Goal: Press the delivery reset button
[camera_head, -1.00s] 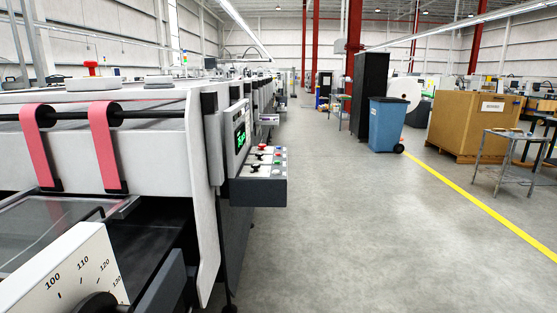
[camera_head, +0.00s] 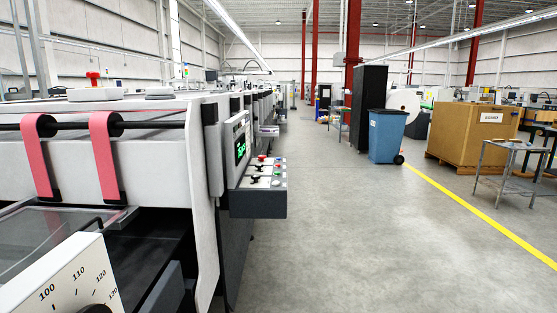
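The folder gluer (camera_head: 165,155) runs along the left side, with pale panels and two pink belts. A control box (camera_head: 258,203) juts from its side into the aisle. The labels are too small to read, so I cannot tell which control is the delivery reset button. Neither of my grippers shows in this view.
A dial plate (camera_head: 70,275) with numbers is at the lower left. The grey aisle floor (camera_head: 330,240) is clear. On the right stand a blue bin (camera_head: 387,135), a black cabinet (camera_head: 369,105), a large brown box (camera_head: 473,132) and a metal side table (camera_head: 510,147). A yellow line (camera_head: 470,210) crosses the floor.

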